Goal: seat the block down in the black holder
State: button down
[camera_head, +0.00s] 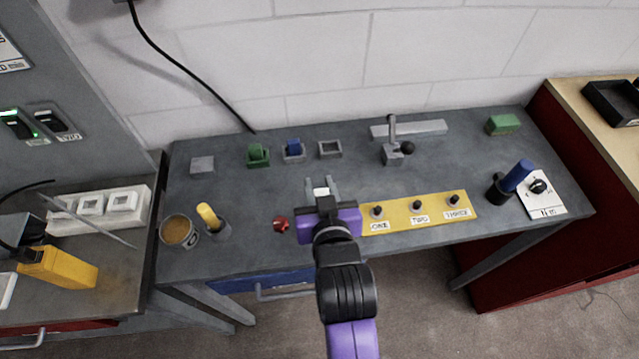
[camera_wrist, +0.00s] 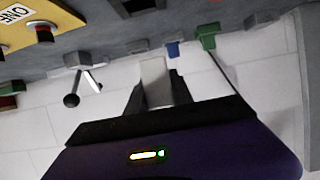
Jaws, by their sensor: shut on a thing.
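My gripper (camera_head: 321,188) is over the front middle of the grey table, shut on a pale block (camera_head: 321,191). The block also shows between the fingers in the wrist view (camera_wrist: 155,82). A dark, square-edged thing (camera_wrist: 143,6) is cut off at the top of the wrist view; it may be the black holder, but I cannot tell. In the head view, my gripper and arm hide the table under them. An empty square frame (camera_head: 330,149) with a dark inside stands behind my gripper, apart from the block.
A blue block (camera_head: 293,146) and a green block (camera_head: 258,152) stand in bases left of the frame. A lever fixture (camera_head: 393,152) is at back right. A yellow panel (camera_head: 420,213) with knobs lies right of my gripper, a red knob (camera_head: 280,223) left. A black cup (camera_head: 497,188) holds a blue handle.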

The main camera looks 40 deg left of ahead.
jog(key=shift+f+b, duration=1.55)
jog(key=shift+f, duration=0.95)
jog(key=shift+f+b, duration=0.65)
jog(key=shift+f, duration=0.8)
jog(key=c, duration=1)
grip_release()
jog(key=shift+c, duration=0.2)
jog(key=shift+s+d, duration=0.1)
jog(key=v, duration=0.6)
jog(key=shift+s+d+r+b, duration=0.15)
jog(key=shift+b, duration=0.25)
jog(key=shift+s+d+r, duration=0.25)
jog(key=shift+s+d, duration=0.1)
